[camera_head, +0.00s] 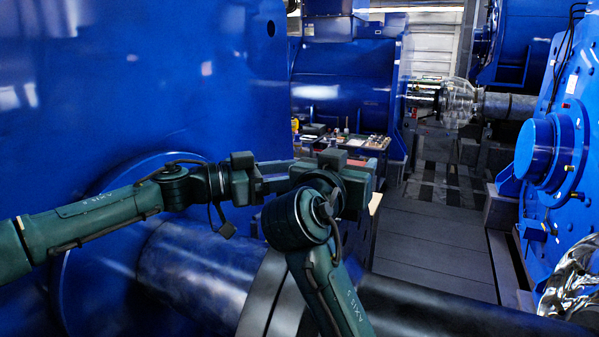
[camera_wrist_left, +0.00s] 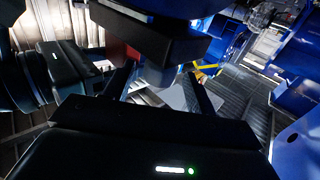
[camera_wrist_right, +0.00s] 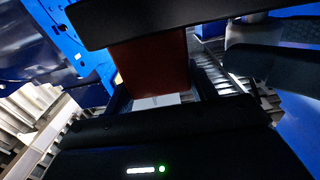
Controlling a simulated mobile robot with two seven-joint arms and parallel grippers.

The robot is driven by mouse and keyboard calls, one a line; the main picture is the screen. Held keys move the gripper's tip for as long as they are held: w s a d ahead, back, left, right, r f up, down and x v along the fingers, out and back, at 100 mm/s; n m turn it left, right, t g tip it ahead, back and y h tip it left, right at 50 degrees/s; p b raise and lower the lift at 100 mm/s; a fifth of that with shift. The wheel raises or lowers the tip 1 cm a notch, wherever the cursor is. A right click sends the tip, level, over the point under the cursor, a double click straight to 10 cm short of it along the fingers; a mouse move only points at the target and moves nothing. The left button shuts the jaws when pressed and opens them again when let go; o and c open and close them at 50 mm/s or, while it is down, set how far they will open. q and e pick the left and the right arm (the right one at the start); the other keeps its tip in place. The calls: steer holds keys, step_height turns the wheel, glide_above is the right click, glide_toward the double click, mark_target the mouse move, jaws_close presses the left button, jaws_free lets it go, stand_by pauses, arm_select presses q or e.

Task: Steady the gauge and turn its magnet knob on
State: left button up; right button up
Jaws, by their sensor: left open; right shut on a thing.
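The gauge's red-brown block (camera_wrist_right: 150,65) sits between the fingers of my right gripper (camera_wrist_right: 160,95), which is shut on it. In the left wrist view a sliver of red (camera_wrist_left: 117,52) shows beside a grey rounded piece, apparently the magnet knob (camera_wrist_left: 160,76). My left gripper (camera_wrist_left: 160,95) is open, with one finger on either side of this piece; contact cannot be told. The grey piece also shows in the right wrist view (camera_wrist_right: 243,32). In the head view my left gripper (camera_head: 284,175) and right gripper (camera_head: 322,172) meet closely. The gauge's dial is not discernible.
A large shaft (camera_head: 205,265) lies below my arms, beside a big blue housing (camera_head: 130,90). A bench with small items (camera_head: 355,143) stands behind. A blue machine (camera_head: 570,150) is at right. The grey floor walkway (camera_head: 430,240) looks clear.

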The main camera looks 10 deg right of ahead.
arm_select(q)
steer(key=shift+w+d, duration=0.25)
steer(key=shift+d, duration=0.85)
steer(key=shift+c, duration=0.6)
steer(key=c, duration=0.8)
steer(key=shift+c, duration=0.2)
